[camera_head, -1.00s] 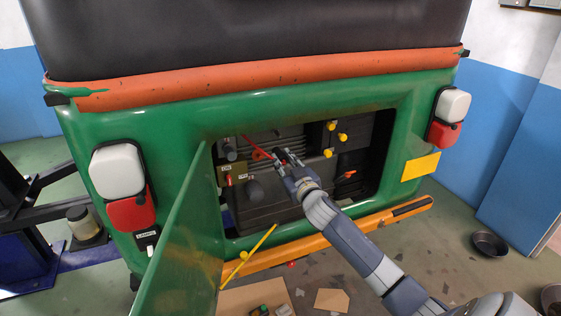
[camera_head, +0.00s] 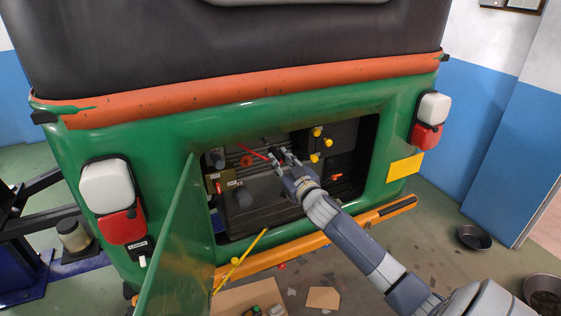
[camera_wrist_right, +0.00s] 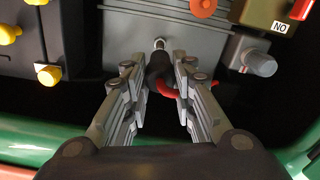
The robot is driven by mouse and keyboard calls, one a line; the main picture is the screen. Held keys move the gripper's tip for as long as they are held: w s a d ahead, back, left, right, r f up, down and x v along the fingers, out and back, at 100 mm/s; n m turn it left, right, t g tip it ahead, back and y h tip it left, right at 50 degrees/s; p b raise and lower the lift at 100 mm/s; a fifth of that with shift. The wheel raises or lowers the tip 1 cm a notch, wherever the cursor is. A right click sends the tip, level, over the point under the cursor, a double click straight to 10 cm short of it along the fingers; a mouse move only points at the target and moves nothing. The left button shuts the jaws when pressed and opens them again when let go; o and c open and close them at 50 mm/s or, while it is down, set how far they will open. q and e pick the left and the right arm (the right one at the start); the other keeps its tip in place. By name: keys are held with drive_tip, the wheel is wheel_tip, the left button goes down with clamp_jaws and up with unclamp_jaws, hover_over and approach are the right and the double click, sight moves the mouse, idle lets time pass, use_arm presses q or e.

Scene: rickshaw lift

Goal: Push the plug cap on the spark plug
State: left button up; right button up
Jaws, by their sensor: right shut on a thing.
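The black plug cap (camera_wrist_right: 160,68) with its red lead (camera_wrist_right: 172,90) is between the fingertips of my right gripper (camera_wrist_right: 160,78), which is shut on it. The metal spark plug (camera_wrist_right: 159,44) shows just beyond the cap, in line with it, on the grey engine block. I cannot tell whether cap and plug touch. In the head view my right gripper (camera_head: 283,157) reaches into the open engine bay, and the red lead (camera_head: 255,151) runs up and left from it. The cap and plug are too small to tell there. My left gripper is not in view.
The open green hatch door (camera_head: 175,235) stands left of the bay, with a yellow rod (camera_head: 240,262) by it. Yellow knobs (camera_head: 318,145) and an orange-red cap (camera_head: 246,160) sit close to the gripper. The orange bumper (camera_head: 310,244) runs below.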

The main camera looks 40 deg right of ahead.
sight(272, 151)
drive_tip(key=shift+b+x, duration=0.75)
drive_tip(key=shift+x, duration=2.9)
idle(2.3)
drive_tip(key=o, duration=1.1)
drive_tip(key=shift+c, duration=0.7)
drive_tip(key=shift+s+a, duration=0.1)
drive_tip(key=shift+s, duration=0.05)
drive_tip(key=shift+s+a, duration=0.1)
drive_tip(key=shift+s, duration=0.15)
drive_tip(key=p+v, duration=0.2)
drive_tip(key=v, duration=0.2)
drive_tip(key=shift+s, duration=0.2)
drive_tip(key=shift+p+v, duration=0.4)
drive_tip(key=shift+v, duration=1.05)
